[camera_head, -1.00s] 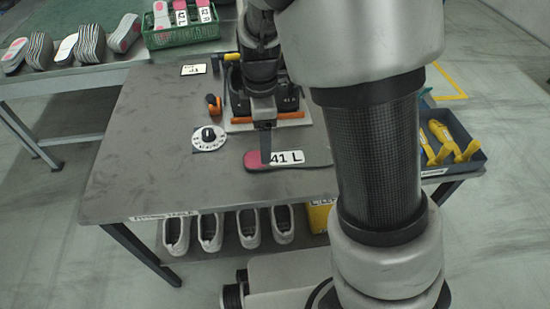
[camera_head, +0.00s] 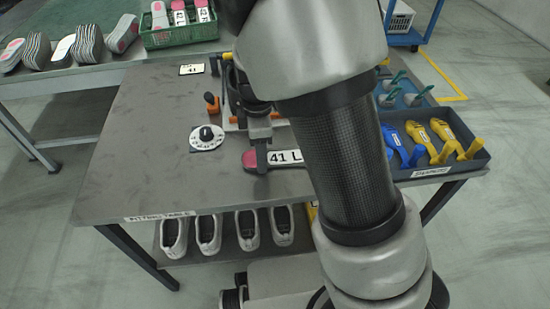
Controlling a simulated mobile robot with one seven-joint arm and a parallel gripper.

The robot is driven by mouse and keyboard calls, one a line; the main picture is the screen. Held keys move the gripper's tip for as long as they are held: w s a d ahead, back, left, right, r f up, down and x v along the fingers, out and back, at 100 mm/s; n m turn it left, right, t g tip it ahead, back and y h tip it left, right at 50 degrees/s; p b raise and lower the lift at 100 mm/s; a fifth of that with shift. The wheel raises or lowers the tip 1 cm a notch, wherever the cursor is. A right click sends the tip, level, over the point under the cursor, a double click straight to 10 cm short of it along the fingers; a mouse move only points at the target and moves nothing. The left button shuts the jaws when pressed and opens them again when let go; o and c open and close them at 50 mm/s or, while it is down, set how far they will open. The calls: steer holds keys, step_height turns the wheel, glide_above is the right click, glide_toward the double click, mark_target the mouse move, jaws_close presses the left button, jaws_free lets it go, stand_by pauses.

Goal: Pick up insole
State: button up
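The insole (camera_head: 284,158) lies on the grey table, dark with a pink heel end and a white label reading 41 L. Its right part is hidden behind my arm. My gripper (camera_head: 261,166) points down at the insole's left end, between the pink patch and the label. Its finger overlaps the insole in the picture. I cannot tell whether it touches the insole, or whether the fingers are open or closed on it.
A white dial (camera_head: 207,137) and an orange-handled tool (camera_head: 212,104) lie left of the insole. A dark tray (camera_head: 447,165) with blue and yellow items stands at right. A green crate (camera_head: 181,36) stands on the rear table. The fitting table's left part (camera_head: 140,165) is clear.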

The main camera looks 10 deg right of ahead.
steer(key=c, duration=0.3)
steer(key=shift+r, duration=0.15)
step_height(320, 180, up, 10)
steer(key=p, duration=0.3)
steer(key=w+d+r+m, duration=0.25)
steer(key=d+m, duration=0.75)
steer(key=m, duration=0.8)
steer(key=r+p, duration=0.3)
steer(key=p, duration=0.4)
steer(key=s+r+p, duration=0.1)
steer(key=r+p, duration=0.3)
steer(key=p, duration=0.3)
steer(key=r+p, duration=0.4)
steer(key=p, duration=0.3)
steer(key=shift+s+d+r+p, duration=0.15)
steer(key=shift+s+p, duration=0.25)
steer(key=shift+w, duration=0.1)
